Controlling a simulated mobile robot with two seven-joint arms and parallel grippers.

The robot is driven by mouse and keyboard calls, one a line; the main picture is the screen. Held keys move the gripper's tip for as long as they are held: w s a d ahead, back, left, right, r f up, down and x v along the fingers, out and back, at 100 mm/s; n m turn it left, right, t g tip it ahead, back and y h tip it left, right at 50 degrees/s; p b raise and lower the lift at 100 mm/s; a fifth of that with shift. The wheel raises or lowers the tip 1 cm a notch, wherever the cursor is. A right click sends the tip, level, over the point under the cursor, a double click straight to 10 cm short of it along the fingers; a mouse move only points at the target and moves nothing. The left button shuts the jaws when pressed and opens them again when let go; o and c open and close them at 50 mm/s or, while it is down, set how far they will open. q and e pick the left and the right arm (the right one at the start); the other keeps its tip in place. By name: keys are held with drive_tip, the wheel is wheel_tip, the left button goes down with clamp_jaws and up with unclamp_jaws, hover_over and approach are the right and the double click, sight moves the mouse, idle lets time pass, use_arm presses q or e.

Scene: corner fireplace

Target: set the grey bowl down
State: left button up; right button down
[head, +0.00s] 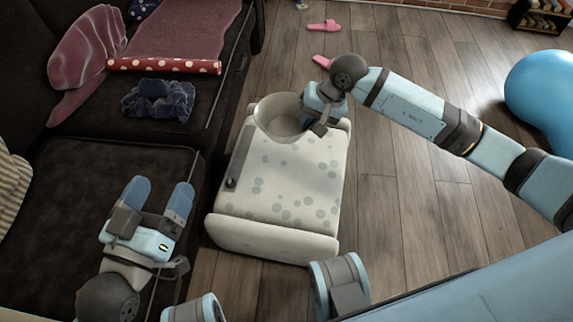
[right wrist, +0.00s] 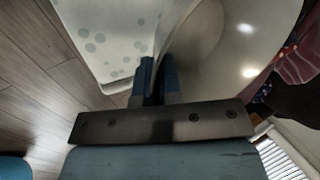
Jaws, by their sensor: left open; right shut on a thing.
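The grey bowl (head: 272,117) is at the far end of the pale spotted ottoman (head: 270,205), its opening facing up. My right gripper (head: 309,121) is shut on the bowl's right rim. In the right wrist view the bowl (right wrist: 232,42) fills the upper right, its wall between the fingers (right wrist: 152,82), with the ottoman (right wrist: 105,38) beyond. I cannot tell whether the bowl's base touches the ottoman; its underside is hidden. My left gripper (head: 161,188) is open and empty over the dark sofa seat, away from the bowl.
A small dark object (head: 231,183) lies at the ottoman's left edge. The dark sofa (head: 70,185) stands left, with a crumpled blue cloth (head: 158,101) and a red dotted roll (head: 163,66). Pink slippers (head: 323,26) and a blue ball (head: 545,95) are on the floor. The ottoman's middle is clear.

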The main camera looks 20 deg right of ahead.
wheel_tip(320, 180, down, 11)
drive_tip(key=a+m+t+b, duration=0.1)
drive_tip(key=a, duration=0.1)
drive_tip(key=b, duration=0.3)
hover_over(291, 191)
drive_tip(key=s+d, duration=0.1)
drive_tip(key=d, duration=0.1)
wheel_tip(291, 191, down, 6)
wheel_tip(291, 191, down, 9)
drive_tip(key=b, duration=0.3)
drive_tip(key=shift+w+a+r, duration=0.1)
drive_tip(key=shift+f, duration=0.25)
wheel_tip(291, 191, down, 4)
drive_tip(key=shift+b, duration=1)
drive_tip(key=shift+f, duration=0.2)
drive_tip(key=shift+r+h, duration=0.1)
drive_tip(key=shift+h, duration=0.2)
use_arm(q)
drive_tip(key=w+f+m, duration=0.1)
drive_tip(key=w+a+f+m, duration=0.1)
drive_tip(key=m, duration=0.1)
drive_tip(key=f+m+h, duration=0.1)
drive_tip(key=shift+w+a+f+m, duration=0.3)
drive_tip(key=shift+w+m, duration=0.1)
drive_tip(key=shift+f, duration=0.1)
